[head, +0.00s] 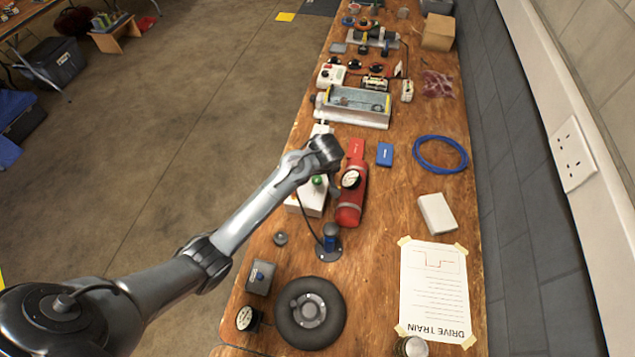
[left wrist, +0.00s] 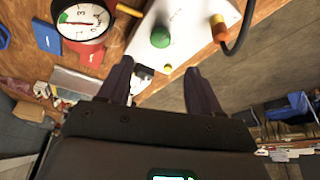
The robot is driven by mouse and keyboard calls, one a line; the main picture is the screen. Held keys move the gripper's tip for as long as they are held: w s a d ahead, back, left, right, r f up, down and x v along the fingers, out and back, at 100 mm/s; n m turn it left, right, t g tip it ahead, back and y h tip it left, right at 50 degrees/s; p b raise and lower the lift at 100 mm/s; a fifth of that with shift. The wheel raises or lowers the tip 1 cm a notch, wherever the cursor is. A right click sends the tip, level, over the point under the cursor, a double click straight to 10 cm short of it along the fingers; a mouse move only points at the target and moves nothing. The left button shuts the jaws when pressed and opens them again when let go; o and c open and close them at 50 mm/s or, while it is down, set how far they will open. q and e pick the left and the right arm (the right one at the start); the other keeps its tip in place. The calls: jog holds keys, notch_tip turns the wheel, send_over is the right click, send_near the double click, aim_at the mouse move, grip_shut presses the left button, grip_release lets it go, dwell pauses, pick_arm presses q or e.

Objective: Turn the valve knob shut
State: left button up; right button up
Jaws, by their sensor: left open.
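A green knob (head: 318,181) sits on a white box (head: 308,200) beside a red cylinder (head: 349,212) with a round dial gauge (head: 350,179). I cannot tell for sure that this knob is the valve knob. In the left wrist view the green knob (left wrist: 160,37) lies beyond my fingertips, roughly in line with the gap between them. My left gripper (left wrist: 158,75) is open, with nothing visible between its fingers. In the head view its fingers are mostly hidden by my wrist. My right gripper is in neither view.
The gauge (left wrist: 82,18) stands close to the left finger in the wrist view, and a dark cable (left wrist: 244,25) loops from the box at right. A blue box (head: 385,154), blue cable coil (head: 440,154) and black wheel (head: 310,313) lie on the wooden bench.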

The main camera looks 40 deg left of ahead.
aim_at(317, 179)
pick_arm(q)
jog(key=b+x, duration=0.2)
jog(key=x, duration=0.8)
jog(key=shift+f, duration=0.15)
jog(key=shift+c, duration=0.3)
jog(key=c, duration=1)
